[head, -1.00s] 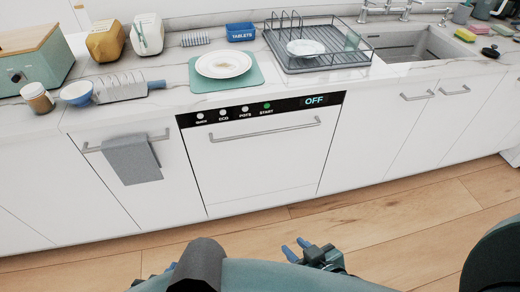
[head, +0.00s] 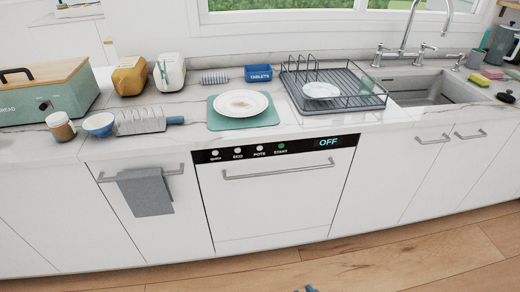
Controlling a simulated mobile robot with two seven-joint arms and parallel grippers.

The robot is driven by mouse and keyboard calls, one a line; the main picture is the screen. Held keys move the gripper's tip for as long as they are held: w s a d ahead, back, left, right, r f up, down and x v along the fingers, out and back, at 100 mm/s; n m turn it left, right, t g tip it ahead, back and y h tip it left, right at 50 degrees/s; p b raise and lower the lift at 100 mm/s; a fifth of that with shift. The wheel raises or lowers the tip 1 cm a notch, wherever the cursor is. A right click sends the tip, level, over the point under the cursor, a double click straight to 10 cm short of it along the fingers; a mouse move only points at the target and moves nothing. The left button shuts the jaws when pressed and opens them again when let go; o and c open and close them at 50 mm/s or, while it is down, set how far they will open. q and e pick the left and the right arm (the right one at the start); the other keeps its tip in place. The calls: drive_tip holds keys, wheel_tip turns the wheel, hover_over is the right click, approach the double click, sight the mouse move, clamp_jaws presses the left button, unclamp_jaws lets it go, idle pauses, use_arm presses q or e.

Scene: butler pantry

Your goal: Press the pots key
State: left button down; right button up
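The pots key (head: 259,148) is a small round white key on the black control strip (head: 300,147) at the top of the white dishwasher (head: 265,205) in the head view. It is third from the left, between the eco key (head: 238,149) and the green start key (head: 281,146). The display (head: 328,142) reads OFF. Only a small blue fingertip, apparently of my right gripper (head: 308,289), shows at the bottom edge, well below the strip; its opening cannot be told. My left gripper is out of view. Nothing covers the keys.
The dishwasher handle (head: 280,172) sticks out below the keys. A grey towel (head: 145,192) hangs on the cabinet handle to the left. Above, the counter holds a plate on a green mat (head: 222,120) and a dish rack (head: 340,100). The floor in front is clear.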

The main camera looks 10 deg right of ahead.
clamp_jaws()
drive_tip(key=shift+w, duration=0.1)
idle(1.3)
